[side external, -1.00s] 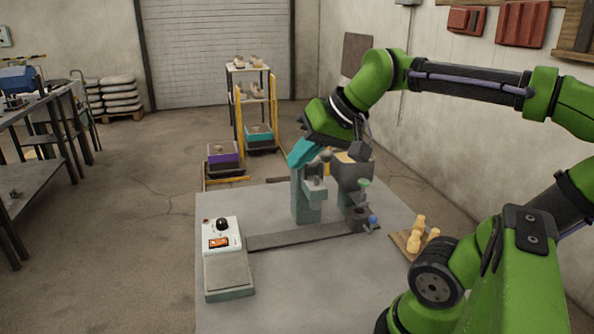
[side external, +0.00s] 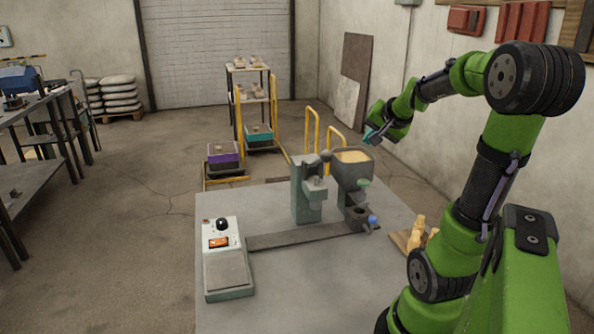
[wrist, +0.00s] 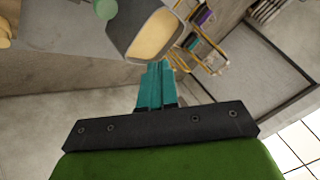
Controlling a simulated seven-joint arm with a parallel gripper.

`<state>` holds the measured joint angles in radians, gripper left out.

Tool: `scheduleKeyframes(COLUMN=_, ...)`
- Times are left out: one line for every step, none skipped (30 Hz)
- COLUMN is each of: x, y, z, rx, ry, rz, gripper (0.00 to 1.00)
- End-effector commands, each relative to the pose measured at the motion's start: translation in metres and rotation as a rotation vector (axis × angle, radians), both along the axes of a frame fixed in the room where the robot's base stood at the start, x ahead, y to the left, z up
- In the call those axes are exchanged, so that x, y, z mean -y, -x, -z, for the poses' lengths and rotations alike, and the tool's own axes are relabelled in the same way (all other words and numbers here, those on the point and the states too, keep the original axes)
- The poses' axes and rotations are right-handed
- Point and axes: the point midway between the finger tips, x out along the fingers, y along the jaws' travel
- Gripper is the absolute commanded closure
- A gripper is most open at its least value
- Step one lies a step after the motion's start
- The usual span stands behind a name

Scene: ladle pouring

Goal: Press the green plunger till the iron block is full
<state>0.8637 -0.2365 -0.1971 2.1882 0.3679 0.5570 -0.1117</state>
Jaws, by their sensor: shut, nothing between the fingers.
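The green plunger (side external: 363,183) is a small green round cap low on the front of the grey hopper (side external: 352,170); a green cap also shows at the top edge of the wrist view (wrist: 105,8). The hopper holds pale yellow grains. A dark block with a round opening (side external: 358,212), which looks like the iron block, sits below the hopper; its fill level cannot be told. My gripper (side external: 368,138) has teal fingers, shut and empty, just right of the hopper's rim. The wrist view shows the fingertips (wrist: 155,66) together near the hopper rim.
A grey-green stand (side external: 306,200) stands left of the hopper. A blue knob (side external: 373,220) is by the block. The table's front (side external: 310,290) is clear.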

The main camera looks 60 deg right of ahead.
Motion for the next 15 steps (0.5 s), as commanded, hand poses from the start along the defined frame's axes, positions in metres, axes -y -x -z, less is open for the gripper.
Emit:
scheduleKeyframes(x=0.0, y=0.0, z=0.002, rx=-0.001, ry=-0.001, rz=0.0, gripper=1.0)
scheduleKeyframes(x=0.0, y=0.0, z=0.002, rx=0.0, ry=0.0, rz=0.0, gripper=1.0)
scheduleKeyframes(x=0.0, y=0.0, z=0.002, rx=0.0, ry=0.0, rz=0.0, gripper=1.0)
scheduleKeyframes(x=0.0, y=0.0, z=0.002, rx=0.0, ry=0.0, rz=0.0, gripper=1.0)
scheduleKeyframes(x=0.0, y=0.0, z=0.002, rx=0.0, ry=0.001, rz=-0.001, gripper=1.0)
scheduleKeyframes(x=0.0, y=0.0, z=0.002, rx=-0.001, ry=0.0, rz=-0.001, gripper=1.0)
scheduleKeyframes(x=0.0, y=0.0, z=0.002, rx=-0.001, ry=0.0, rz=-0.001, gripper=1.0)
scheduleKeyframes(x=0.0, y=0.0, z=0.001, rx=-0.001, ry=0.0, rz=-0.001, gripper=1.0)
scheduleKeyframes(x=0.0, y=0.0, z=0.002, rx=-0.001, ry=0.0, rz=-0.001, gripper=1.0)
scheduleKeyframes(x=-0.001, y=0.0, z=0.002, rx=-0.001, ry=0.0, rz=-0.001, gripper=1.0)
scheduleKeyframes(x=-0.001, y=0.0, z=0.003, rx=-0.001, ry=-0.001, rz=-0.002, gripper=1.0)
scheduleKeyframes(x=-0.001, y=0.0, z=0.004, rx=0.0, ry=-0.002, rz=-0.003, gripper=1.0)
scheduleKeyframes(x=-0.001, y=-0.001, z=0.006, rx=0.0, ry=-0.002, rz=-0.002, gripper=1.0)
scheduleKeyframes(x=0.0, y=-0.001, z=0.008, rx=0.0, ry=-0.002, rz=-0.003, gripper=1.0)
scheduleKeyframes(x=-0.001, y=-0.001, z=0.012, rx=-0.001, ry=-0.003, rz=-0.003, gripper=1.0)
